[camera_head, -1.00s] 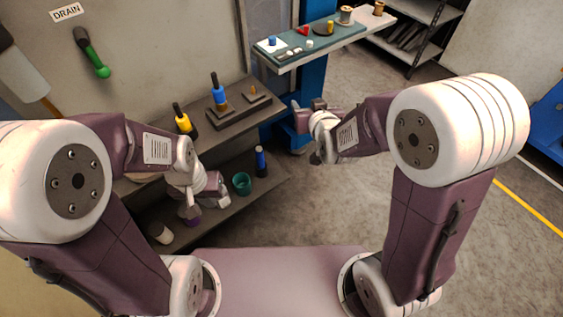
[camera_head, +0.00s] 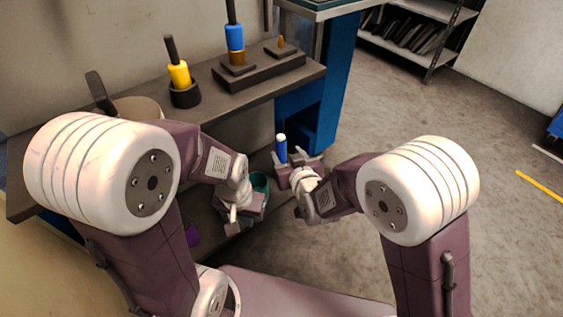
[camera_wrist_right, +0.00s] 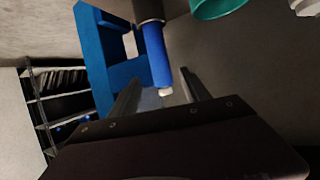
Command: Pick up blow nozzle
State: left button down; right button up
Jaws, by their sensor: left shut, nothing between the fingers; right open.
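A blue cylinder with a white tip (camera_head: 281,150), which I take to be the blow nozzle, stands upright by the lower shelf. In the right wrist view the nozzle (camera_wrist_right: 156,52) rises from a dark base, and its white tip appears between my right fingers. My right gripper (camera_head: 299,164) is open, right at the nozzle; I cannot tell whether it touches. Its fingers also show in the wrist view (camera_wrist_right: 161,92). The nozzle's lower part is hidden behind the gripper in the head view. My left gripper (camera_head: 240,222) is shut and empty, to the left, in front of the teal cup.
A teal cup (camera_head: 260,183) stands close left of the nozzle. The upper shelf (camera_head: 215,113) holds a yellow-handled tool (camera_head: 179,74) and a blue-handled tool (camera_head: 235,38). A blue cabinet leg (camera_head: 338,85) stands behind.

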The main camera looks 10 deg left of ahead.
aim_at(282, 149)
jog(key=shift+x, duration=0.75)
jog(key=shift+w+f+b, duration=0.15)
jog(key=shift+f+b, duration=0.1)
jog(key=shift+b, duration=0.15)
jog(key=b+x, duration=0.2)
jog(key=x, duration=0.2)
jog(key=shift+a+f+b, duration=0.1)
jog(key=shift+a+b, duration=0.1)
jog(key=shift+b, duration=0.15)
jog(key=shift+w+a, duration=0.1)
jog(key=shift+w, duration=0.15)
pick_arm(q)
notch_tip(282, 149, down, 4)
pick_arm(e)
grip_shut()
